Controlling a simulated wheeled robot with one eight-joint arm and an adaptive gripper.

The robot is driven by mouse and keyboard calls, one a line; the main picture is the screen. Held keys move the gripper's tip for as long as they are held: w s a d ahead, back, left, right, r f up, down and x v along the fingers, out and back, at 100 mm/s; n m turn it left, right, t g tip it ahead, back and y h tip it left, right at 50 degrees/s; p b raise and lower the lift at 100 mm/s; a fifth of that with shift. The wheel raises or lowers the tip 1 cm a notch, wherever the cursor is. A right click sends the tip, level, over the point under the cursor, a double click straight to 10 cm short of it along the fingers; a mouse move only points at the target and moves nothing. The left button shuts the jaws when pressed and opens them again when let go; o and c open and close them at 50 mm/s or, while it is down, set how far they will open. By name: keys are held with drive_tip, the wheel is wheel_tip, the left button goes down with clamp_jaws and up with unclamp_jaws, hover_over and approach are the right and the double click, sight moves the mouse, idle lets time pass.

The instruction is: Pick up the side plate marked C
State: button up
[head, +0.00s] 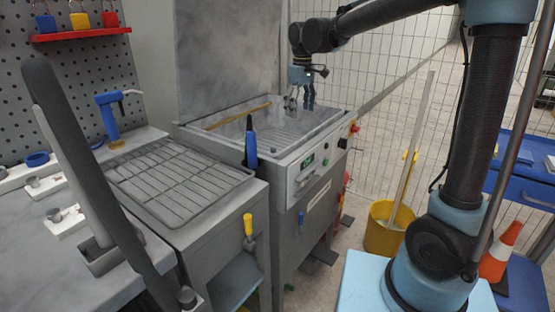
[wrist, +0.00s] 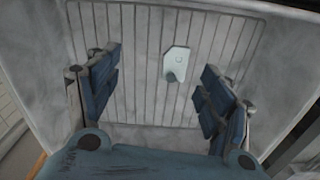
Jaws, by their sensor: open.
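A small pale plate (wrist: 178,62) with a rounded grey knob lies on the slatted floor of the machine's basin in the wrist view. A faint mark shows on it, but I cannot read the letter. I cannot make this plate out in the head view. My gripper (wrist: 160,66) is open and empty, with its blue fingers apart on either side of the plate in the picture. In the head view my gripper (head: 300,101) hangs pointing down over the open basin (head: 330,122).
The machine's raised lid (head: 225,60) stands behind the basin. A wire rack (head: 178,180) lies to the left. White plates with knobs (head: 46,186) lie on the left bench. A yellow bucket (head: 385,235) and an orange cone (head: 497,255) stand at right.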

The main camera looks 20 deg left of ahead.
drive_tip(key=n, duration=0.2)
hover_over(276, 152)
drive_tip(key=s+d, duration=0.1)
drive_tip(key=s, duration=0.2)
drive_tip(key=f, duration=0.1)
wheel_tip(276, 152, down, 18)
drive_tip(key=shift+w+r, duration=0.15)
drive_tip(key=c, duration=1.3)
drive_tip(key=shift+r, duration=0.15)
